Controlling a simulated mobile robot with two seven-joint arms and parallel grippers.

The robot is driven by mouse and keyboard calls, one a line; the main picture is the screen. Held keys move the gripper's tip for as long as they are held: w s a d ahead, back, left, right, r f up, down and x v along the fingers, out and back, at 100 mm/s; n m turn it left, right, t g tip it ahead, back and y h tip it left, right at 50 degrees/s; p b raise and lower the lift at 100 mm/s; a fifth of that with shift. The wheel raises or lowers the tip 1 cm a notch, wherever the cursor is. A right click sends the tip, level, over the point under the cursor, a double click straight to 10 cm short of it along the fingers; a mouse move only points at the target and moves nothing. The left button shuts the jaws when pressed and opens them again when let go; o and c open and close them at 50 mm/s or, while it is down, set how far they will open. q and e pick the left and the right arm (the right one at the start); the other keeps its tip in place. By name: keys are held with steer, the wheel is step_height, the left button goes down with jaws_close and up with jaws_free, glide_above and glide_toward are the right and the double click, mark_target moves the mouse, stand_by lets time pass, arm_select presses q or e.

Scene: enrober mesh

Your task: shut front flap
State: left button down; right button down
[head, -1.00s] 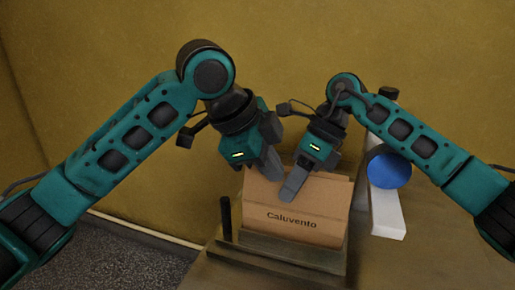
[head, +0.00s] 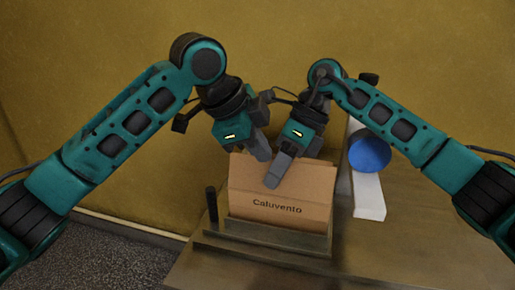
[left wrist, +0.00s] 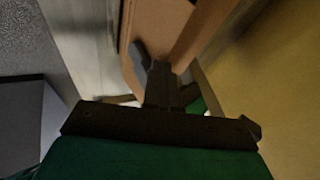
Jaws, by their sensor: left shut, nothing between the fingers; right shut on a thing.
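A brown cardboard box (head: 290,213) marked "Caluvento" stands upright, its printed front towards me. The head view does not clearly show how its front flap lies. My left gripper (head: 262,153) is shut and empty at the box's back left top edge. My right gripper (head: 273,182) is shut at the upper front edge, its fingers overlapping the cardboard; it seems to pinch the front flap, but the contact is hidden. In the left wrist view my left gripper (left wrist: 160,75) is close to the brown cardboard (left wrist: 185,28).
The box rests in a low olive tray or frame (head: 265,233) on a brown table (head: 400,235). A dark upright post (head: 212,205) stands at its left. A white bar (head: 369,200) and a blue round object (head: 369,153) are at the right. The table's right front is clear.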

arm_select(q)
steer(key=shift+w+a+f, duration=0.1)
steer(key=shift+w+f, duration=0.1)
steer(key=shift+w, duration=0.1)
arm_select(e)
steer(key=c, duration=1.7)
jaws_free()
steer(key=shift+s+a+r, duration=0.1)
steer(key=shift+s+a, duration=0.15)
arm_select(q)
steer(key=shift+f, duration=0.1)
arm_select(e)
steer(key=o, duration=0.4)
steer(key=shift+w, duration=0.1)
